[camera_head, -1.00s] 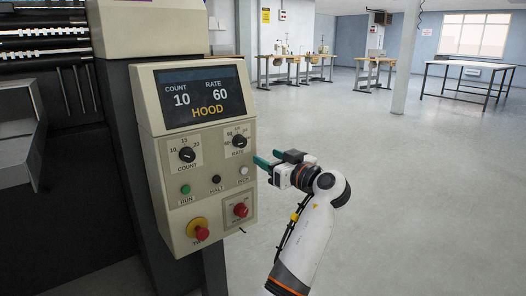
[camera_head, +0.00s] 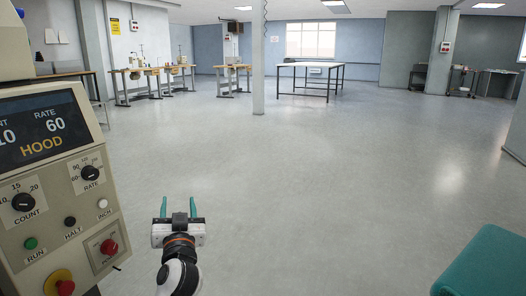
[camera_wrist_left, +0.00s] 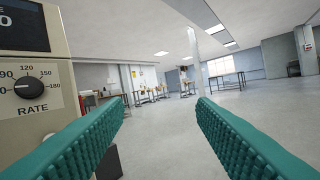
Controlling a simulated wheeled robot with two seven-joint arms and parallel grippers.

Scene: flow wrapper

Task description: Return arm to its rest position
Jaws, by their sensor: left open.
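My left gripper (camera_head: 178,208) is in the lower left of the head view, to the right of the control panel and apart from it. Its two teal fingers point away from me and stand apart with nothing between them. In the left wrist view the teal fingers (camera_wrist_left: 162,112) are spread wide, with open room between them. My right gripper is not in view.
The beige control panel (camera_head: 60,165) stands at the left, with COUNT and RATE knobs, buttons and a display reading HOOD. A teal surface (camera_head: 488,268) shows at the bottom right. Work tables (camera_head: 311,75) stand far back. The floor between is clear.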

